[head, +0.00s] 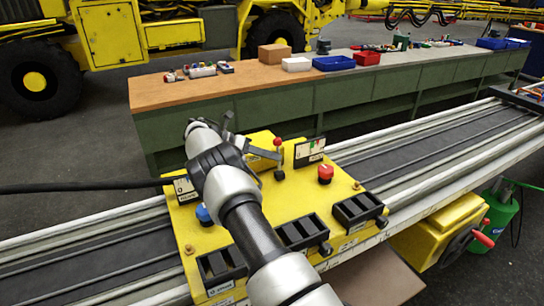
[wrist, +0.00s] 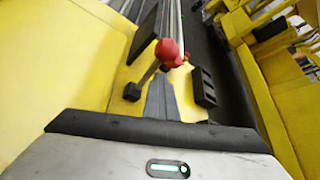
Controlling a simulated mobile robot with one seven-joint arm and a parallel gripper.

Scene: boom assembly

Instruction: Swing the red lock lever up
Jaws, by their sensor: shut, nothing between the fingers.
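A lever with a round red knob (head: 278,142) and a thin shaft stands close to upright on the yellow control panel (head: 345,215). In the wrist view the red knob (wrist: 168,49) is just ahead, its shaft running down left to a dark base. My gripper (head: 274,155) reaches in from the left, its grey tips beside the lever's shaft. The wrist view shows the grey fingers (wrist: 158,98) together, with nothing held. I cannot tell whether they touch the lever. My wrist hides part of the panel's left side.
A red mushroom button (head: 325,173) sits right of the lever, with a small sign (head: 309,151) behind. A blue knob (head: 203,215) and several black switch boxes (head: 304,232) are nearer. A workbench (head: 240,88) stands behind the rail.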

